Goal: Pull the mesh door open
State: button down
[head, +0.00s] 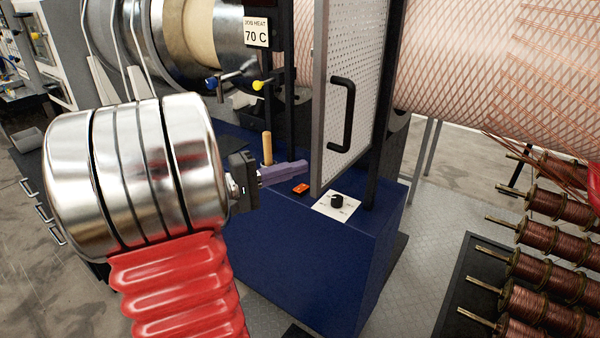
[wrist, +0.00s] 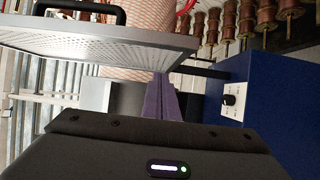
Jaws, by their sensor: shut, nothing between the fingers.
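The mesh door (head: 352,62) is a grey-framed perforated panel above the blue cabinet. It stands at an angle to the black posts and looks partly open. Its black bar handle (head: 347,115) is clear of my gripper. My gripper (head: 305,172) has purple fingers, shut and empty, beside the lower left edge of the door. I cannot tell whether they touch it. In the wrist view the shut fingers (wrist: 160,82) point away below the door panel (wrist: 120,52), and the handle (wrist: 80,10) shows beyond the panel's far edge.
The blue cabinet (head: 350,250) carries a white plate with a black knob (head: 337,200), an orange switch (head: 301,188) and an upright wooden peg (head: 267,147). A mesh-covered cylinder (head: 490,65) fills the upper right. Copper spools (head: 535,268) stand at the right.

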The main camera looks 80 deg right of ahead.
jog(key=v, duration=1)
jog(key=shift+a, duration=0.5)
jog(key=shift+s, duration=0.15)
